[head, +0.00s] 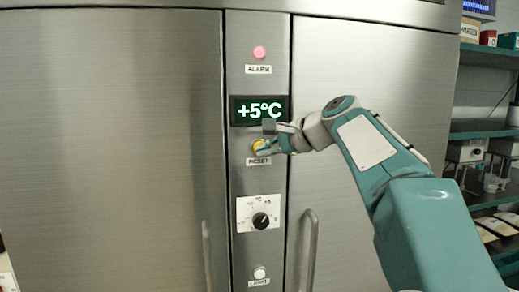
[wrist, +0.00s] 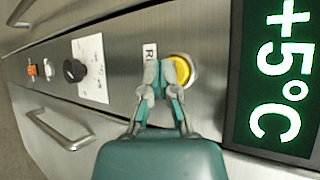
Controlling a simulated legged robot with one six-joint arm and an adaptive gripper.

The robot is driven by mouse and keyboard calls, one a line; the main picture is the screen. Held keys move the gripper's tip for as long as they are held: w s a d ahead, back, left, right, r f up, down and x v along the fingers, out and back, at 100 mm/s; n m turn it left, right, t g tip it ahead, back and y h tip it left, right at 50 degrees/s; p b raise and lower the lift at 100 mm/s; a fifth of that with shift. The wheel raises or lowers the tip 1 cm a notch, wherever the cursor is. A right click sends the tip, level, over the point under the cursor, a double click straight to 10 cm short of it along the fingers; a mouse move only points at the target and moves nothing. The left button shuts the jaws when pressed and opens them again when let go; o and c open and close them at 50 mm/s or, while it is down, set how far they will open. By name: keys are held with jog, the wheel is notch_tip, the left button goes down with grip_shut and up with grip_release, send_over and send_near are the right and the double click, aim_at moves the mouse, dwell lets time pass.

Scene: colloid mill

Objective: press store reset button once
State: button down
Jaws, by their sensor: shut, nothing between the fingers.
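The yellow round reset button (head: 258,146) sits on the steel centre panel, under the +5°C display and above the RESET label (head: 258,161). In the wrist view the button (wrist: 184,68) has a pale ring and is partly covered by my fingertips. My gripper (head: 262,150) is shut and empty, with its tips at the button; it also shows in the wrist view (wrist: 166,72). The tips overlap the button's edge in the wrist view. I cannot tell whether they touch it or whether it is pushed in.
The green +5°C display (head: 259,111) is just above. A pink alarm lamp (head: 259,52) is higher up. A black dial (head: 261,220) and a white light button (head: 259,272) are below. A door handle (head: 310,248) sticks out at the lower right. Shelves (head: 480,130) stand at far right.

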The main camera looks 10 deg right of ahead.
jog(key=shift+w, duration=0.4)
dwell(0.5)
jog(key=shift+s, duration=0.85)
jog(key=s, duration=0.5)
dwell(0.4)
dwell(0.4)
jog(key=s+f+n+g+h, duration=0.2)
jog(key=s+f+n+h, duration=0.2)
jog(key=s+f+n, duration=0.3)
jog(key=s+f+n+g+h, duration=0.2)
jog(key=s+f+n+h, duration=0.2)
jog(key=s+f, duration=1.4)
notch_tip(320, 180, down, 5)
jog(key=n, duration=0.2)
jog(key=shift+s+a+r+n, duration=0.15)
jog(key=shift+s+a+n, duration=0.1)
jog(key=shift+n, duration=0.15)
